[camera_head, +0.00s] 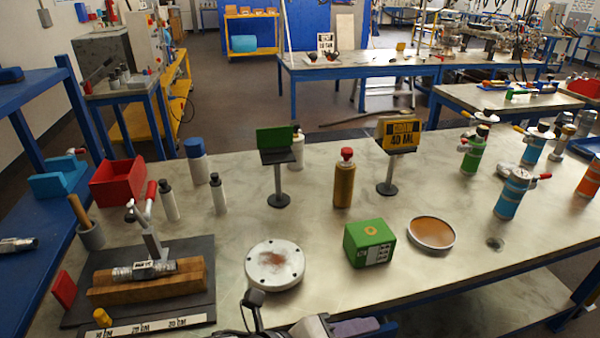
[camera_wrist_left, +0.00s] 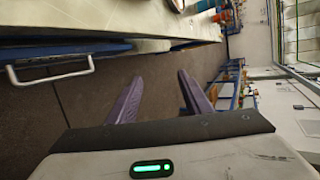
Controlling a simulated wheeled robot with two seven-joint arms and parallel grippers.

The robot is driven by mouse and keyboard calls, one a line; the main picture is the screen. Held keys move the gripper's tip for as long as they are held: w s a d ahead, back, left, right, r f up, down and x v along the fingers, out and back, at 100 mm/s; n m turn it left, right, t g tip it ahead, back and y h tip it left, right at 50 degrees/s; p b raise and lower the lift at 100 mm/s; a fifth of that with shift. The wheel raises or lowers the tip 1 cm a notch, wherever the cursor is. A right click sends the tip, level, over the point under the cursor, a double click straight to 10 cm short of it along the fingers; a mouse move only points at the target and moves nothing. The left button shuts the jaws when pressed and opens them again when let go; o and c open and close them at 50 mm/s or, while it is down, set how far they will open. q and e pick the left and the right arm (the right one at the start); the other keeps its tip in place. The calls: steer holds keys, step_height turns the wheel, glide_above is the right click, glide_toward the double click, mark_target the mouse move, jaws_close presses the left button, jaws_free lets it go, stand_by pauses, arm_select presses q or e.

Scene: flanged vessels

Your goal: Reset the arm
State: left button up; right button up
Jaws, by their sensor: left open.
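My left gripper (camera_wrist_left: 158,82) shows in the left wrist view with its two purple fingers spread apart. Only dark floor shows between them, and it holds nothing. Part of it also shows at the bottom edge of the head view (camera_head: 358,327), low at the near edge of the table, mostly cut off by the frame. It appears apart from the objects on the table. My right gripper is in neither view.
The pale worktable (camera_head: 330,225) holds a round flanged lid (camera_head: 275,266), a green box (camera_head: 369,243), an orange-topped dish (camera_head: 432,233), a brown bottle (camera_head: 344,184), two sign stands and a clamp fixture (camera_head: 150,270). In the wrist view, a white handle (camera_wrist_left: 48,76) is beside the table edge.

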arm_select(q)
steer(key=s+a+f+n+t+y, duration=0.1)
steer(key=a+f+n+t+y, duration=0.1)
steer(key=a+f+n, duration=0.65)
steer(key=a+f+n+t+y, duration=0.1)
steer(key=a+f+n+t, duration=0.15)
steer(key=n, duration=1.05)
steer(key=s+a+f+n+g+y, duration=0.1)
steer(key=s+a+f+n+y, duration=0.1)
steer(key=s+a+f+n, duration=0.2)
steer(key=s+a+f+n+g+y, duration=0.1)
steer(key=s+a+f+n, duration=0.4)
steer(key=a, duration=0.5)
steer(key=shift+s+a+f+y, duration=0.3)
steer(key=shift+s+f+y, duration=0.5)
steer(key=shift+y, duration=0.1)
